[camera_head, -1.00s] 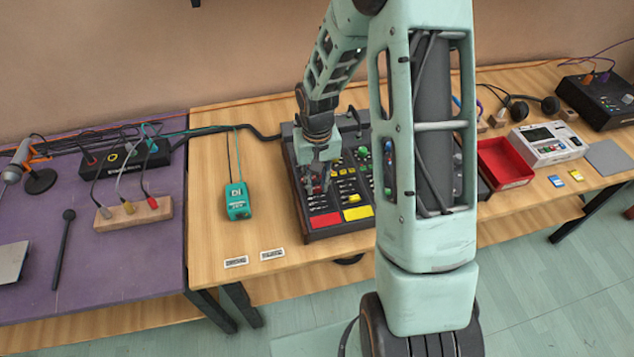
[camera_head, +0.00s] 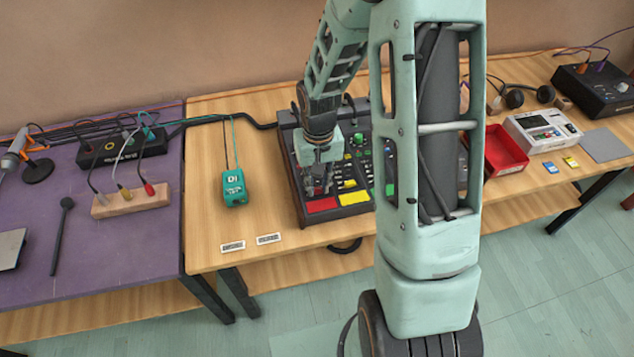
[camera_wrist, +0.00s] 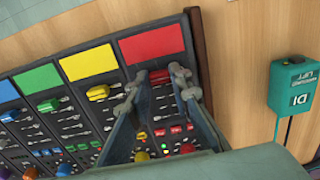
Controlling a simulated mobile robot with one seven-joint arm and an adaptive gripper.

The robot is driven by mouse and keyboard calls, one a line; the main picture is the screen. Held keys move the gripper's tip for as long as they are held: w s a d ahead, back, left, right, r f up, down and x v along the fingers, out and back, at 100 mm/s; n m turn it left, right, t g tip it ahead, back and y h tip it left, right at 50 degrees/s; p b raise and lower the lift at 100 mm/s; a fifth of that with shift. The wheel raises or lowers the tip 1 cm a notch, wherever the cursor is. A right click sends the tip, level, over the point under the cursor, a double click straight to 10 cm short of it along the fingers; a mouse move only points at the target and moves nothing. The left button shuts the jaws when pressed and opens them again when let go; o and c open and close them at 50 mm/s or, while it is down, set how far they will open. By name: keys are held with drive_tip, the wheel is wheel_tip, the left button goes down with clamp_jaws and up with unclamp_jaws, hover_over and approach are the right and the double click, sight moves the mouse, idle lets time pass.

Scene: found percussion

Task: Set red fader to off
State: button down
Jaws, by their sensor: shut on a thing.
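The black mixer (camera_head: 291,172) stands on the wooden table, with a red pad (camera_head: 322,204) at its front left. The red pad (camera_wrist: 152,45) and the red fader (camera_wrist: 159,77) also show in the wrist view. The fader is at the pad end of its slot, about level with the yellow fader (camera_wrist: 98,92). My gripper (camera_wrist: 158,80) has one finger on each side of the red fader and is shut on it. In the head view my gripper (camera_head: 318,190) is low over the mixer's left channel and hides the fader.
The yellow pad (camera_head: 353,198) and yellow fader lie right beside the red channel. A teal DI box (camera_head: 234,188) with cables stands left of the mixer. A red tray (camera_head: 505,150) is to the right. Bare table lies between mixer and DI box.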

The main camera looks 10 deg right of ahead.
sight(318, 189)
drive_tip(key=shift+s, duration=0.3)
drive_tip(key=c, duration=1.8)
unclamp_jaws()
drive_tip(key=shift+o, duration=0.2)
drive_tip(key=shift+w+r, duration=0.1)
wheel_tip(318, 189, up, 12)
drive_tip(key=shift+w, duration=0.1)
